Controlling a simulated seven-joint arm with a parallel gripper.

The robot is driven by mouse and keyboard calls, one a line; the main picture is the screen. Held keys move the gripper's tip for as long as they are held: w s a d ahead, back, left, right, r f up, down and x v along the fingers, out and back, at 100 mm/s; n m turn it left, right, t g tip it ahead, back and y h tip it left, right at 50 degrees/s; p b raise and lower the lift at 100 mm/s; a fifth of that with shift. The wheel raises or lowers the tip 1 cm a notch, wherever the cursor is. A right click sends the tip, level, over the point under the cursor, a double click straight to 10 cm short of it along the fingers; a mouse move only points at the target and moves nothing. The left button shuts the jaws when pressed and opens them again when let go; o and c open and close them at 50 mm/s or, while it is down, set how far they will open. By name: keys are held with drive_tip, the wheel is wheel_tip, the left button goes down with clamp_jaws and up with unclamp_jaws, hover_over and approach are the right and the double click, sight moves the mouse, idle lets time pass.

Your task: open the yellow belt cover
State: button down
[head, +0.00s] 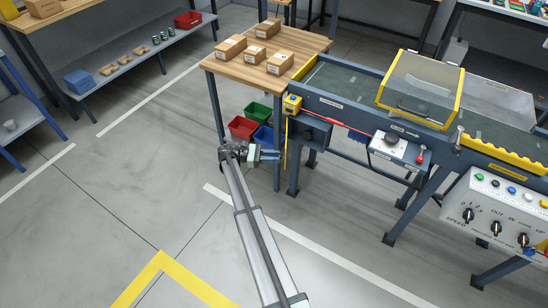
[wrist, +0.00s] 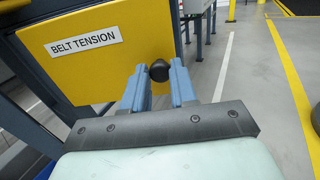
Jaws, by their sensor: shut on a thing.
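The yellow belt cover (wrist: 95,55) fills the upper left of the wrist view, with a white BELT TENSION label on it. A round black knob (wrist: 158,70) sits near its right edge. My gripper (wrist: 160,78) is shut on this knob, one blue finger on each side. In the head view my gripper (head: 275,155) is at the end of the conveyor, and the cover (head: 286,145) shows only as a thin upright yellow strip. The knob is too small or hidden to make out there. I cannot tell whether the cover stands slightly ajar.
The conveyor (head: 340,80) stands to the right, with a clear hinged guard (head: 420,85) on top. A wooden table (head: 315,48) with several boxes is behind my gripper. Red (head: 242,127), green and blue bins sit below it. The floor to the left is clear.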

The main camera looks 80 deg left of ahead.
drive_tip(key=c, duration=0.9)
unclamp_jaws()
drive_tip(key=shift+s, duration=0.1)
drive_tip(key=shift+v, duration=3.65)
